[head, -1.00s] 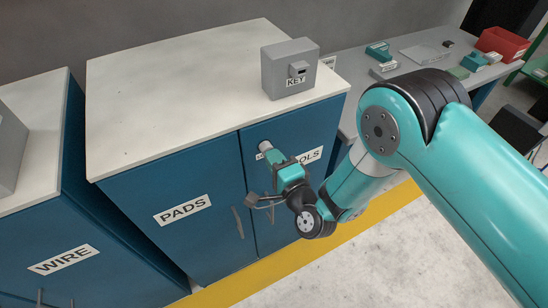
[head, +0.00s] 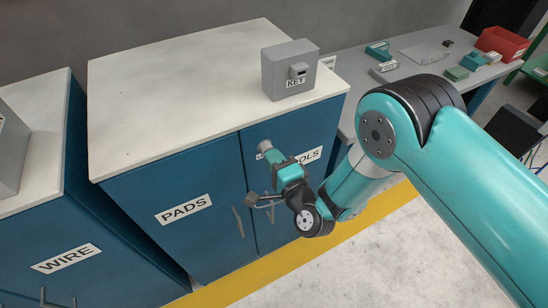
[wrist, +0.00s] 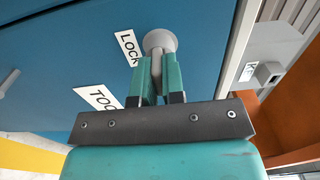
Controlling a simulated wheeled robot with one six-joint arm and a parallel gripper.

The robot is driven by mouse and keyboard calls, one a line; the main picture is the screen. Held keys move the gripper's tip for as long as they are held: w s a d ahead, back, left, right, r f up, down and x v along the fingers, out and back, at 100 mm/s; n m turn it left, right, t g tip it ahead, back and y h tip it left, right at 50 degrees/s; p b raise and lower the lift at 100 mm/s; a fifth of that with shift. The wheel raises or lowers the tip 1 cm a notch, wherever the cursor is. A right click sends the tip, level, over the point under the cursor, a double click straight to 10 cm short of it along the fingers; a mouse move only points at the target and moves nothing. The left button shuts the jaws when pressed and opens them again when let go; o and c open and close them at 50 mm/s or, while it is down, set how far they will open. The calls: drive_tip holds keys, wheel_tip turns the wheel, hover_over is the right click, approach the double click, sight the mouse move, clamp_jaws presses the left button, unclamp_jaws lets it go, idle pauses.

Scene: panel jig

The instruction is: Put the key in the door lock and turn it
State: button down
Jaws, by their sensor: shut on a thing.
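The round grey door lock (head: 265,145) is on the blue door (head: 258,195) labelled TOOLS, which is closed. In the wrist view the lock (wrist: 160,41) is a round grey boss beside a LOCK label (wrist: 130,48). My gripper (head: 273,158) is right at the lock, its fingers pointing at the door. In the wrist view my gripper (wrist: 158,72) has its two teal fingers close together in front of the boss.
A grey KEY box (head: 290,70) stands on the white cabinet top (head: 180,85). The PADS door (head: 175,225) is left of the lock and closed; bar handles stick out from both doors. A WIRE cabinet (head: 65,258) is at left. Floor in front looks clear.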

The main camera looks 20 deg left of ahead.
drive_tip(key=c, duration=1.1)
unclamp_jaws()
drive_tip(key=shift+c, duration=0.2)
drive_tip(key=b+v, duration=1)
drive_tip(key=v, duration=0.7)
drive_tip(key=shift+s, duration=0.2)
drive_tip(key=shift+w+r, duration=0.1)
